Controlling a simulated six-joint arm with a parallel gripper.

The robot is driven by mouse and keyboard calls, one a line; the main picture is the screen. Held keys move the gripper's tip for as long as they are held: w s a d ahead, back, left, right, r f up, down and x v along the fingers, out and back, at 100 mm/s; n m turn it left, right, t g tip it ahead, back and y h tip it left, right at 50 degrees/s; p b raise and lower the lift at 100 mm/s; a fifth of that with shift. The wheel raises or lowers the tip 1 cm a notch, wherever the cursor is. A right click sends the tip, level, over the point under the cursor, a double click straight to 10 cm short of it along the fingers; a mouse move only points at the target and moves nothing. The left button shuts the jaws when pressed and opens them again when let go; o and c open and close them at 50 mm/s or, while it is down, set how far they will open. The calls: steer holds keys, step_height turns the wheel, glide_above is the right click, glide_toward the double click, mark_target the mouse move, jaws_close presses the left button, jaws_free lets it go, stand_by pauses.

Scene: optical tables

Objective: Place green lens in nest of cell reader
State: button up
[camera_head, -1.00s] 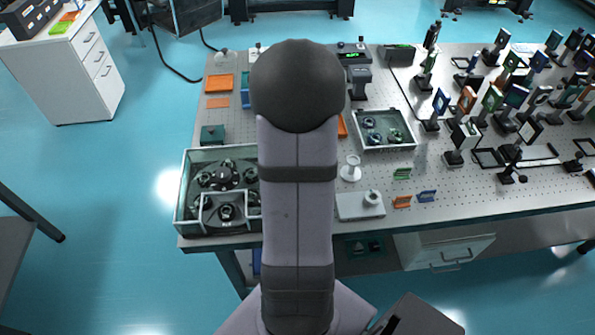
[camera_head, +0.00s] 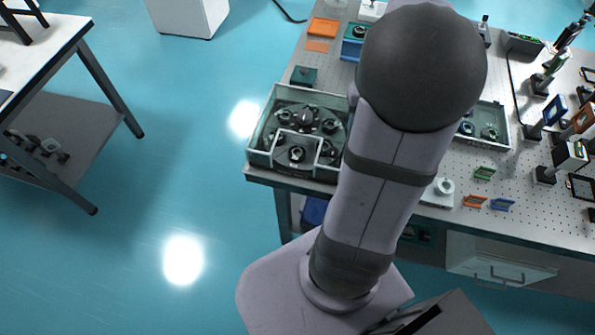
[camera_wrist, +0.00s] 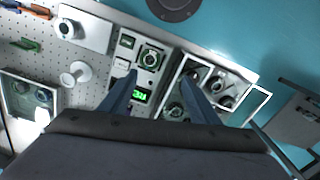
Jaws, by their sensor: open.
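My gripper (camera_wrist: 157,72) is open in the wrist view, its two dark blue fingers apart. Between and below the fingers is a device with a lit green display (camera_wrist: 139,96), which looks like the cell reader. Next to the display is a square plate with a dark round ring (camera_wrist: 150,57); I cannot tell whether the ring is an empty nest or holds a lens. The arm hides this device in the head view. Dark round lens parts lie in the large tray (camera_wrist: 258,103), also seen in the head view (camera_head: 262,165). I cannot tell which lens is green.
A smaller tray with lenses (camera_head: 506,140) is partly behind my arm. A white block with a ring (camera_wrist: 92,32) and a white pedestal (camera_wrist: 75,75) stand left in the wrist view. Small green, orange and blue holders and several posts are at the right in the head view.

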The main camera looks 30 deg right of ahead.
steer(key=a+f+n, duration=0.2)
steer(key=a+n, duration=0.1)
steer(key=a, duration=0.9)
steer(key=a+f+n, duration=0.2)
steer(key=a+n, duration=0.1)
steer(key=a, duration=0.9)
steer(key=shift+s+f, duration=0.15)
steer(key=shift+f, duration=0.1)
step_height(320, 180, down, 41)
steer(key=b, duration=4.1)
steer(key=shift+f+b, duration=0.2)
steer(key=shift+b, duration=0.15)
